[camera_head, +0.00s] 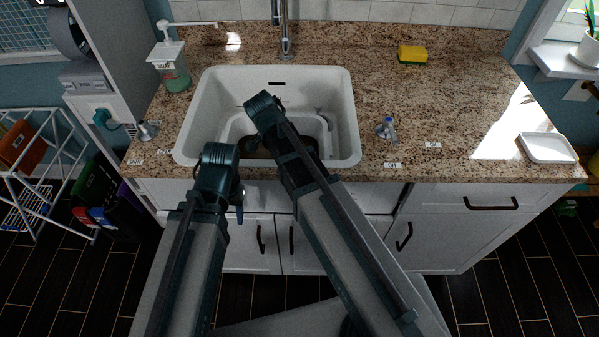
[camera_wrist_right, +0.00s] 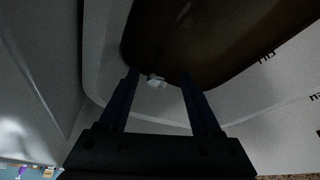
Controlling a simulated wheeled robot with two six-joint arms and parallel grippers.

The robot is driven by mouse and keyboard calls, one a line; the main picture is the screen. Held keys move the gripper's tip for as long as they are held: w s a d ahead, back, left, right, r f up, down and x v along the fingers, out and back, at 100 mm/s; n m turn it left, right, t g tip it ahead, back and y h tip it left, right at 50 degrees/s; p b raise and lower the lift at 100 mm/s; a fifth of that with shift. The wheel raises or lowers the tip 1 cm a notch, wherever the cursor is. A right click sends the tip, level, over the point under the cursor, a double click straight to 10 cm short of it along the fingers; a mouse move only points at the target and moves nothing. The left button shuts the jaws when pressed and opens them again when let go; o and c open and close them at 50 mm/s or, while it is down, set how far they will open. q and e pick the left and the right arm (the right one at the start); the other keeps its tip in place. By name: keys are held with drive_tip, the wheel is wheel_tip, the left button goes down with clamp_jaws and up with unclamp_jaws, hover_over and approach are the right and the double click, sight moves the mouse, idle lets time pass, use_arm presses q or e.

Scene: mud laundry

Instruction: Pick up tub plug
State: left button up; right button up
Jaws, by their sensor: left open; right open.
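A small pale object, which may be the tub plug (camera_wrist_right: 156,82), shows between the fingertips of my right gripper (camera_wrist_right: 160,76) in the right wrist view, at the edge of a dark brown area. That gripper is open, with a finger on each side; I cannot tell whether it touches the object. In the head view my right arm reaches over the white sink (camera_head: 345,120) and hides its gripper and part of the inner basin. My left gripper (camera_head: 239,207) points down in front of the cabinet, left of the right arm, holding nothing visible.
A soap bottle (camera_head: 173,68) stands left of the sink, and a yellow sponge (camera_head: 412,54) lies at the back right. Small metal fittings (camera_head: 385,128) flank the sink. A white dish (camera_head: 547,148) lies far right. The faucet (camera_head: 285,35) rises behind the sink.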

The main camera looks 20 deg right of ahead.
drive_tip(key=shift+b+x, duration=2.4)
drive_tip(key=shift+x, duration=0.3)
drive_tip(key=shift+s+r, duration=0.15)
drive_tip(key=shift+s, duration=0.05)
drive_tip(key=shift+c, duration=0.3)
clamp_jaws()
